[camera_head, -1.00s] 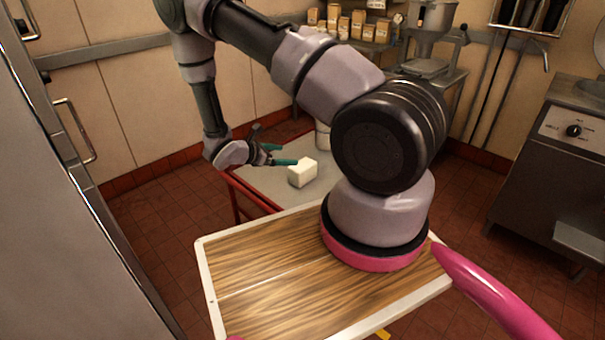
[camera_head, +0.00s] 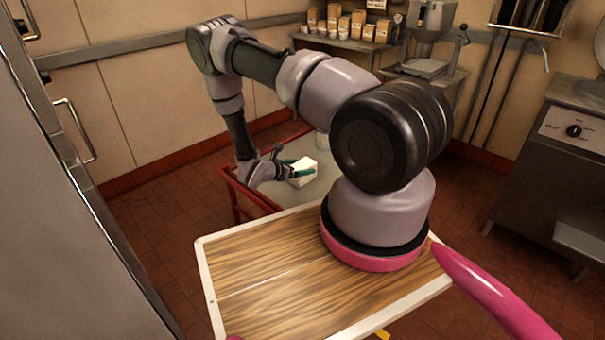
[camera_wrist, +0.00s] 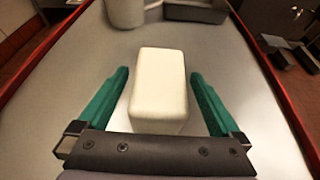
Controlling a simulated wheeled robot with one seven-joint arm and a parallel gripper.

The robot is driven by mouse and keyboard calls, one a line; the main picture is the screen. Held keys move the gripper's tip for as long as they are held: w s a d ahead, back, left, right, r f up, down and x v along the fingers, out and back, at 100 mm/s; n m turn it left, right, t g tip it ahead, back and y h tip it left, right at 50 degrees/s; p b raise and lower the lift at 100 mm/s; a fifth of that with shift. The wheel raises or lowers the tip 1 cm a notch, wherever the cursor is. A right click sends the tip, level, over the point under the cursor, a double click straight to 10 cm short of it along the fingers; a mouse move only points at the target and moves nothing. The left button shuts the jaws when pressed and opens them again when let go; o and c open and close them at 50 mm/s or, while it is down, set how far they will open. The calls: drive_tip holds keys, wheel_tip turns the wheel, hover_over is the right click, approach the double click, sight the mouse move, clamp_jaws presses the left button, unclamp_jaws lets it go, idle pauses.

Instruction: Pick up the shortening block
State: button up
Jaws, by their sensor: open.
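The shortening block (camera_wrist: 159,85) is a pale cream-white rectangular block on the grey metal top of a red-edged table (camera_wrist: 235,60). In the wrist view it lies between the two teal fingers of my gripper (camera_wrist: 160,92), with a gap on each side. The gripper is open and holds nothing. In the head view the block (camera_head: 305,170) is partly hidden by the gripper (camera_head: 296,170), whose fingers reach around it from the left.
A light metal container (camera_wrist: 126,12) and a dark tray (camera_wrist: 196,10) stand beyond the block. A shelf with several small boxes (camera_head: 345,25) is at the back wall. A steel cabinet (camera_head: 560,140) stands at the right. The table top around the block is mostly clear.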

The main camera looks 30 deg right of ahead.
drive_tip(key=shift+w+d+f, duration=0.25)
drive_tip(key=shift+d+f, duration=0.05)
drive_tip(key=shift+d, duration=0.3)
clamp_jaws()
drive_tip(key=shift+r, duration=0.15)
